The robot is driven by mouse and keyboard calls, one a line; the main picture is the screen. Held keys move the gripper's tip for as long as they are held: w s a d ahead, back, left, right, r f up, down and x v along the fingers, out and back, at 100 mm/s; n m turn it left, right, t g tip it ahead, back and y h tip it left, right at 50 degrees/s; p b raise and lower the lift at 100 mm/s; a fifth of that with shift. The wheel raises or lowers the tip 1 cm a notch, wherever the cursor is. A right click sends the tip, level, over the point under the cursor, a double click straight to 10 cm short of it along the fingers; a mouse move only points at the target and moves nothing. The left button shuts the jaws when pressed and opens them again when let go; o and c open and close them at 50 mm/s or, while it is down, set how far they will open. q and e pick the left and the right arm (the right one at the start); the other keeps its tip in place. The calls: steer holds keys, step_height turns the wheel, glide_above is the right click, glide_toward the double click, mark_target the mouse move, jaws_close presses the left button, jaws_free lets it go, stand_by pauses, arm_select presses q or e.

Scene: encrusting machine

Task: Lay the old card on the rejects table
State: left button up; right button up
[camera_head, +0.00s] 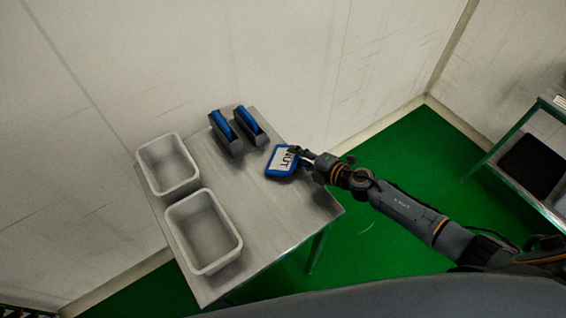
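A card with a blue frame and a white face reading "NUT" (281,161) is over the right side of the metal table (262,216), near its back right edge. My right gripper (301,157) is at the card's right edge and overlaps it in the picture. The fingers are small and dark, so I cannot tell whether they are closed on the card or apart. I also cannot tell whether the card rests on the tabletop or is slightly above it. My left gripper is not in view.
Two grey bins (168,186) (206,262) stand on the table's left side. Two dark holders with blue tops (226,134) (250,127) stand at the back. The tabletop's front right is bare. Another table with a dark item (530,163) is at the far right.

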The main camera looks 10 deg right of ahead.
steer(key=p+v, duration=0.1)
steer(key=v, duration=0.7)
steer(key=shift+r+p, duration=0.4)
steer(key=shift+p, duration=0.2)
step_height(320, 180, up, 6)
steer(key=s+d+p, duration=0.1)
steer(key=s+p, duration=0.1)
steer(key=p, duration=0.3)
steer(key=shift+s+d, duration=0.2)
steer(key=shift+d, duration=0.1)
steer(key=shift+r, duration=0.1)
